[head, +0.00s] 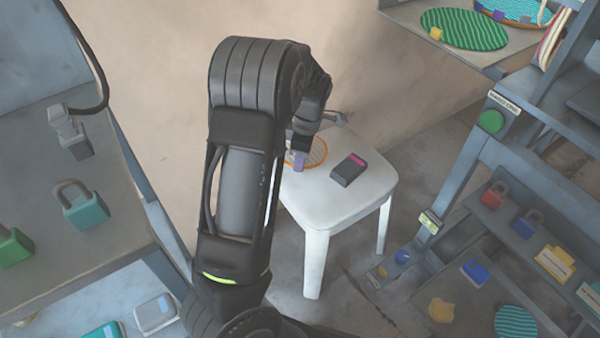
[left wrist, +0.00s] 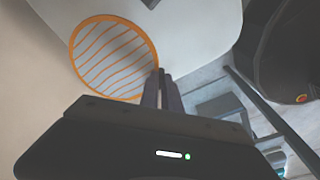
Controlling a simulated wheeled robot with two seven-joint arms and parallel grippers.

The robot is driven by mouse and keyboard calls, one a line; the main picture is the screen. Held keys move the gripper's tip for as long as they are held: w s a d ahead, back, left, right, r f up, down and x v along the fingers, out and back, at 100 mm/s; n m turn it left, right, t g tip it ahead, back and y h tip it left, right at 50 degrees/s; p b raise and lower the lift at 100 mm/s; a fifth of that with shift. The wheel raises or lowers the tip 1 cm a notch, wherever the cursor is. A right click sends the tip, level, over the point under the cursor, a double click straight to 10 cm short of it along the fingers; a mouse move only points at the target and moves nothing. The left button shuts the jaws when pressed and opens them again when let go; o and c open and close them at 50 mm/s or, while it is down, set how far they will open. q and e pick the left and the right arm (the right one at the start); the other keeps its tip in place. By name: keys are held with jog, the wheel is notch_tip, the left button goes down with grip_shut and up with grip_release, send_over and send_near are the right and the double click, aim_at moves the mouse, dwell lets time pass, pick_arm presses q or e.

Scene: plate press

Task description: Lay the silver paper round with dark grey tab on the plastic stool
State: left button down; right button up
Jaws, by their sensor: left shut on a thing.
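A round with an orange rim and wavy orange lines on a pale grey face (left wrist: 112,58) is at my left gripper (left wrist: 161,85). In the head view the round (head: 318,153) shows partly behind the gripper, over the far left part of the white plastic stool's seat (head: 335,205). The left gripper (head: 299,162) is shut at the round's edge. A small purple-grey piece shows there; I cannot tell whether it is tab or fingertip. A dark grey tab is not clearly visible. I cannot tell whether the round touches the seat. My right gripper is not in view.
A dark box with a pink stripe (head: 348,169) lies on the seat beside the round. Shelves at right hold a green striped round (head: 464,29), padlocks and small items. A left bench holds a teal padlock (head: 85,207). The seat's front is clear.

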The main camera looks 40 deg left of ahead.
aim_at(300, 182)
pick_arm(q)
notch_tip(300, 182, down, 5)
jog(key=shift+b, duration=0.85)
jog(key=c, duration=1.6)
grip_release()
jog(key=shift+o, duration=0.2)
notch_tip(300, 182, up, 12)
jog(key=d+p, duration=0.1)
jog(key=p, duration=0.3)
jog(key=shift+w+d, duration=0.15)
jog(key=shift+w, duration=0.15)
